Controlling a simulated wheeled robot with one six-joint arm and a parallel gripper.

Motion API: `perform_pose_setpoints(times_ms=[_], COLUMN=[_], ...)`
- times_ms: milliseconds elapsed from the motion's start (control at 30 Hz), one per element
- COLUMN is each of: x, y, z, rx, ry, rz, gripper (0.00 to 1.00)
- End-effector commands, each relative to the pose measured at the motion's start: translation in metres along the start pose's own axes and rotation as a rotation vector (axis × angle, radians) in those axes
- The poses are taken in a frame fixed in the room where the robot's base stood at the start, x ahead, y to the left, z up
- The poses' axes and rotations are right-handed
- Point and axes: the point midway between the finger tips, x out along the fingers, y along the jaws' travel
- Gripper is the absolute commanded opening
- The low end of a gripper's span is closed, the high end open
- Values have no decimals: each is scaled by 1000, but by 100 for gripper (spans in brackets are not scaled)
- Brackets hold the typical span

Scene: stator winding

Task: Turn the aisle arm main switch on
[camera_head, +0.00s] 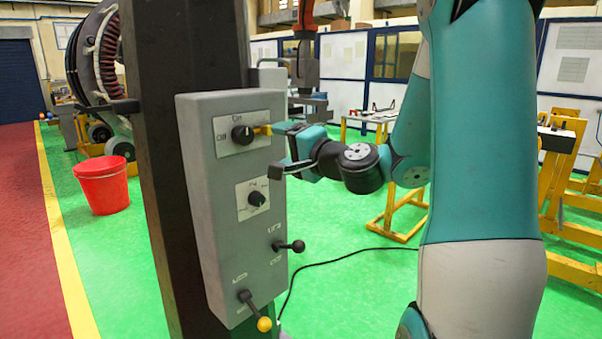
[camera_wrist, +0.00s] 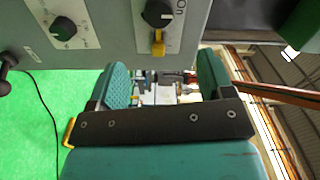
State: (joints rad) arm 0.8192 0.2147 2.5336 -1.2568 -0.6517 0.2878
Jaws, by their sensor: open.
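The grey control box (camera_head: 235,200) is fixed to a dark post. Its top plate carries the main switch (camera_head: 242,135), a black knob with a yellow handle (camera_head: 263,130) pointing right. "Off" is printed left of the knob and "On" above it. In the wrist view the knob (camera_wrist: 158,13) and yellow handle (camera_wrist: 158,42) sit ahead of my gripper (camera_wrist: 165,78), between the lines of its two teal fingers. The fingers are apart with nothing held. In the head view my gripper (camera_head: 285,150) is right of the box, close to the handle; contact cannot be told.
Below are a second black knob (camera_head: 256,198), a black-ball lever (camera_head: 297,246) and a yellow-ball lever (camera_head: 263,323). A red bucket (camera_head: 102,185) stands left of the post. A black cable lies on the green floor. Yellow stands (camera_head: 398,210) are at the right.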

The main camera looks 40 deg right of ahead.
Motion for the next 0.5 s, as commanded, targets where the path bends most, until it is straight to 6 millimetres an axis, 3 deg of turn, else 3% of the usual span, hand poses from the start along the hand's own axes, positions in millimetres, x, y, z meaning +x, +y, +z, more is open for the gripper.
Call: perform_pose_setpoints(times_ms=[33, 300, 500], x=[-6, -34, -43], y=[7, 5, 3], z=[1, 0, 1], rx=[-7, -2, 0], ry=[4, 8, 5], rz=[-3, 1, 5], gripper=[74, 74, 74])
